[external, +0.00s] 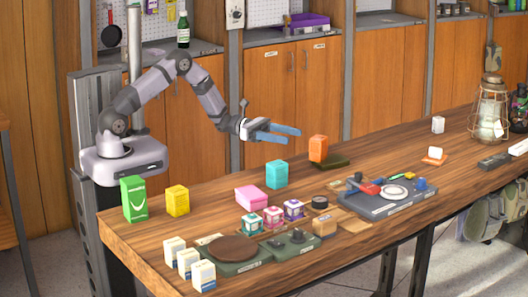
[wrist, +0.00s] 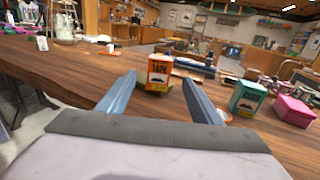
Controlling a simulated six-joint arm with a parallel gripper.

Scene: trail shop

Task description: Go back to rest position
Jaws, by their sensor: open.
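My gripper (external: 275,131) is above the wooden table, with its two blue fingers spread and nothing between them. It also shows in the wrist view (wrist: 155,92), pointing out over the table. An orange box (external: 318,149) stands at the edge of a dark green pad (external: 330,163), to the right of and a little below my fingertips in the external view. In the wrist view the orange box (wrist: 160,73) shows beyond the fingers, between their lines. My arm is bent and reaches out from its base at the table's left end.
A teal box (external: 276,174), a pink box (external: 251,198), a yellow box (external: 177,201) and a green box (external: 134,199) stand on the table. A grey tray (external: 388,203) with tools lies to the right. A lantern (external: 488,110) stands at the far right. Space above the boxes is clear.

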